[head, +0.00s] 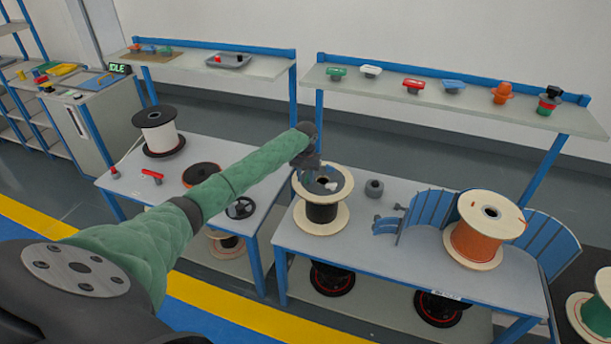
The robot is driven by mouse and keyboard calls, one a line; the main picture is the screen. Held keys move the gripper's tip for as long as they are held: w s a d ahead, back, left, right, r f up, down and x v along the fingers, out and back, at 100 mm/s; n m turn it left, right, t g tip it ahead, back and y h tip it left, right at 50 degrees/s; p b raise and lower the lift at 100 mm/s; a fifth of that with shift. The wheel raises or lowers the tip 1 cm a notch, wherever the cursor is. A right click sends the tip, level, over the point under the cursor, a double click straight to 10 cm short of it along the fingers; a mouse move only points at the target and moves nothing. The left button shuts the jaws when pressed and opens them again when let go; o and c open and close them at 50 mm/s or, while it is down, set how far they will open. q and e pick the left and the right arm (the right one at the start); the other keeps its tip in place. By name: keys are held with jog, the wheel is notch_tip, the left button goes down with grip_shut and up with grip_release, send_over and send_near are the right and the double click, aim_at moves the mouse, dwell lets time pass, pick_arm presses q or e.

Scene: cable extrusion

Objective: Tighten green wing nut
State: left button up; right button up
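My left arm reaches in from the left, and its dark gripper (314,172) is over the top of a spool (321,213) wound with black on the right table. The gripper is small and partly hidden by its own wrist, so I cannot tell whether its fingers are open or hold anything. A small pale piece shows beside the fingers at the spool's top; I cannot tell what it is. A green knob-like part (337,73), possibly a wing nut, sits on the right shelf. My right gripper is not in view.
A grey weight-like part (374,188), blue curved guards (431,209) and an orange spool (484,232) stand on the right table. The left table holds a black-and-white spool (160,134) and a red-handled part (152,175). A gap separates the tables.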

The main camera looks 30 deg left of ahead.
pick_arm(q)
jog(key=shift+w+f, duration=0.1)
jog(key=shift+f, duration=0.1)
grip_shut()
jog(key=shift+a+r, duration=0.1)
